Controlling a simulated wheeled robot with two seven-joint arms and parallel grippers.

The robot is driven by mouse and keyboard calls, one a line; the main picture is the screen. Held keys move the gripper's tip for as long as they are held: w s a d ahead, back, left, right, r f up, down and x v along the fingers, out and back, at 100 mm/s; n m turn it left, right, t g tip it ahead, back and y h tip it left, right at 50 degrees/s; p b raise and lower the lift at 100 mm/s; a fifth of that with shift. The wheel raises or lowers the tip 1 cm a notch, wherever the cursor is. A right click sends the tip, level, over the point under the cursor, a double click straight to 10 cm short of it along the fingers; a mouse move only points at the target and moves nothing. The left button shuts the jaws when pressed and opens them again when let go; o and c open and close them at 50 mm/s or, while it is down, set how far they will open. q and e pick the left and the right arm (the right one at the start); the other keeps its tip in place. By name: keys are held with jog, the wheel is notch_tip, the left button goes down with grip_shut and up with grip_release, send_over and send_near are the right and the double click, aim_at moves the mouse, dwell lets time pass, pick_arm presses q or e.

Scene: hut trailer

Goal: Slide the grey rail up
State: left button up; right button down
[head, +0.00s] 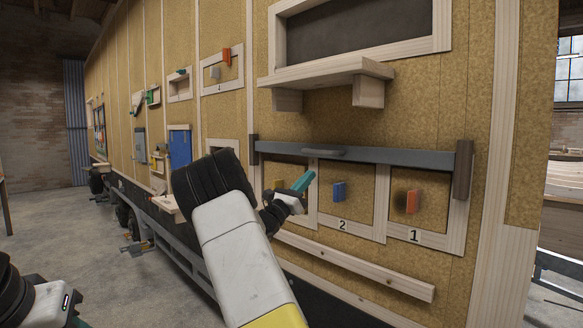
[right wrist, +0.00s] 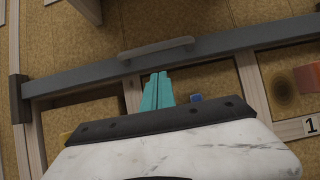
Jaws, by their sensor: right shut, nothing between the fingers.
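The grey rail (head: 405,157) is a long bar lying across the top of a row of framed openings on the trailer wall, between two dark wooden end posts. A small grey handle (head: 323,152) is on it. My right gripper (head: 305,180), with teal fingers, is shut and empty, just below the handle and left of the middle opening. In the right wrist view the rail (right wrist: 75,86) crosses the picture, with the handle (right wrist: 157,48) beyond the closed fingertips (right wrist: 160,76). Contact with the rail cannot be told. My left arm shows at the lower left; its fingertips are mostly cut off.
A blue block (head: 339,191) and an orange block (head: 413,201) sit in the openings numbered 2 and 1. A wooden shelf (head: 330,72) juts out above the rail. A wooden ledge (head: 360,268) runs below. The wall between rail and shelf is bare.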

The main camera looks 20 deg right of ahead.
jog(key=v, duration=0.8)
jog(key=shift+w, duration=0.15)
